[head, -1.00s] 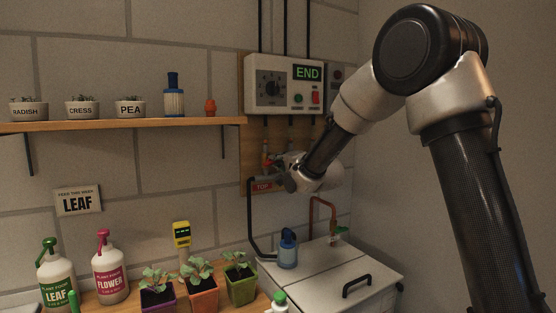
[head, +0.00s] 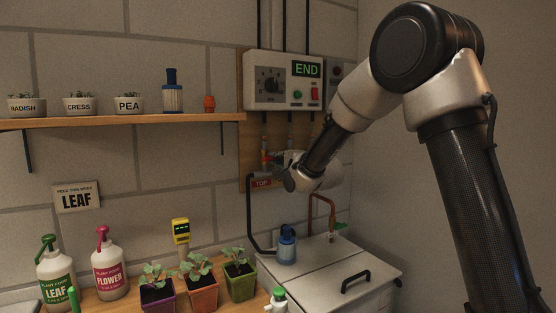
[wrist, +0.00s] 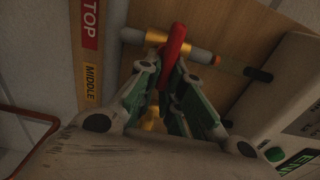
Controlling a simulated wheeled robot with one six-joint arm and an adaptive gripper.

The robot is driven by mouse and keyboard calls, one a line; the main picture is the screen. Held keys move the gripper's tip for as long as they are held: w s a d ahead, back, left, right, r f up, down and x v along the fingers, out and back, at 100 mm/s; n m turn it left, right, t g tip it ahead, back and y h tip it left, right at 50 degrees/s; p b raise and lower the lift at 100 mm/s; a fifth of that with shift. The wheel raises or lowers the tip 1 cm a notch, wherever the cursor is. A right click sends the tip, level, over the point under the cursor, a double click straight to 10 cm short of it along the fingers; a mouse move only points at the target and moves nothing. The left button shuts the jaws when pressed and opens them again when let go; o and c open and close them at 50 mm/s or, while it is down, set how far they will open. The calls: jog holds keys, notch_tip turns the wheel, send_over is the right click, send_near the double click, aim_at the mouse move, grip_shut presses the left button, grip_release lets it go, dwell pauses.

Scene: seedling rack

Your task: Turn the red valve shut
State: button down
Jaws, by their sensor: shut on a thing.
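The red valve (wrist: 175,45) shows in the wrist view as a red lever lying roughly crosswise over a pale metal pipe (wrist: 200,52). My gripper (wrist: 170,72) is shut on this lever, with its green-padded fingers on either side. In the head view my gripper (head: 282,162) is at the wooden board under the control box, beside the red "TOP" label (head: 262,183). The lever is mostly hidden there behind my gripper.
The control box (head: 284,80) reading "END" hangs just above my gripper. Potted seedlings (head: 202,290) stand to the left.

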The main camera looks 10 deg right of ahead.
jog(key=c, duration=1.5)
grip_release()
jog(key=shift+c, duration=0.2)
jog(key=shift+s+d, duration=0.1)
jog(key=v, duration=1.1)
jog(key=shift+s+d, duration=0.15)
jog(key=shift+s, duration=0.2)
jog(key=shift+f, duration=0.1)
